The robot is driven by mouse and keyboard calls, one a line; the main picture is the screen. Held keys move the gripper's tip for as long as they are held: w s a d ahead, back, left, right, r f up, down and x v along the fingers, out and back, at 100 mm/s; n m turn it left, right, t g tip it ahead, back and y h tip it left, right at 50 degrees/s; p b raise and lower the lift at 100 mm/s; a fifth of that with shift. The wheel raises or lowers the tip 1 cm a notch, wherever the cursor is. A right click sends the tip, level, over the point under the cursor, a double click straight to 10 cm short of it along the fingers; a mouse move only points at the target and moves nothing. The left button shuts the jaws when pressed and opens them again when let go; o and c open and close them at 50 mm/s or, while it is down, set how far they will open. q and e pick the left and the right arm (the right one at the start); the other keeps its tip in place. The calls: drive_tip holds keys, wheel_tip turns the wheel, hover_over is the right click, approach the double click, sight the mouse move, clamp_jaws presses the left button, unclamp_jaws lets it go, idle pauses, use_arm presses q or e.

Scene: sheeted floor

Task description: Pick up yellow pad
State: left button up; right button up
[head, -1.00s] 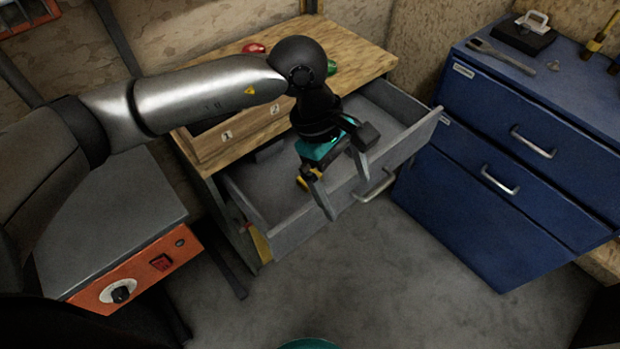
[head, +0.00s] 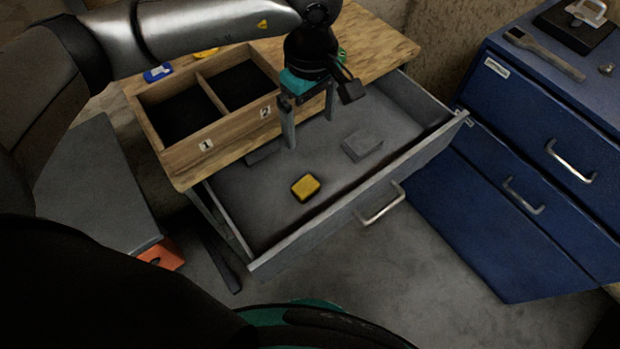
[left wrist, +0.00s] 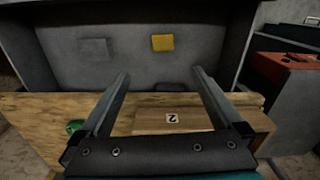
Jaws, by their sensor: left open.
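The yellow pad (head: 305,187) lies flat in the open grey drawer (head: 270,215), left of the drawer's middle in the head view. The left wrist view also shows the yellow pad (left wrist: 162,43) on the drawer floor, beyond my fingertips. My left gripper (head: 310,130) is open and empty, with its fingers pointing down near the back of the drawer, behind the pad and apart from it. It also shows in the left wrist view (left wrist: 160,80). My right gripper is not in view.
A grey pad (head: 362,145) lies in the drawer right of the yellow one. A wooden two-compartment box (head: 188,150), marked 1 and 2, stands on the wooden top. A blue cabinet (head: 480,200) stands close at the right.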

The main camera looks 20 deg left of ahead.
use_arm(q)
wheel_tip(320, 180, down, 3)
drive_tip(key=s+b, duration=0.1)
drive_tip(key=b, duration=0.2)
use_arm(e)
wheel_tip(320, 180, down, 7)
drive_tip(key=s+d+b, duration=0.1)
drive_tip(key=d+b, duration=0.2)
drive_tip(key=b, duration=0.1)
use_arm(q)
hover_over(309, 190)
wheel_tip(309, 190, down, 7)
wheel_tip(309, 190, down, 7)
drive_tip(key=shift+w+f+b, duration=0.1)
drive_tip(key=shift+f+b, duration=0.05)
drive_tip(key=shift+b, duration=0.85)
drive_tip(key=shift+f, duration=0.35)
wheel_tip(309, 190, down, 4)
drive_tip(key=shift+b, duration=0.7)
drive_tip(key=shift+f, duration=0.4)
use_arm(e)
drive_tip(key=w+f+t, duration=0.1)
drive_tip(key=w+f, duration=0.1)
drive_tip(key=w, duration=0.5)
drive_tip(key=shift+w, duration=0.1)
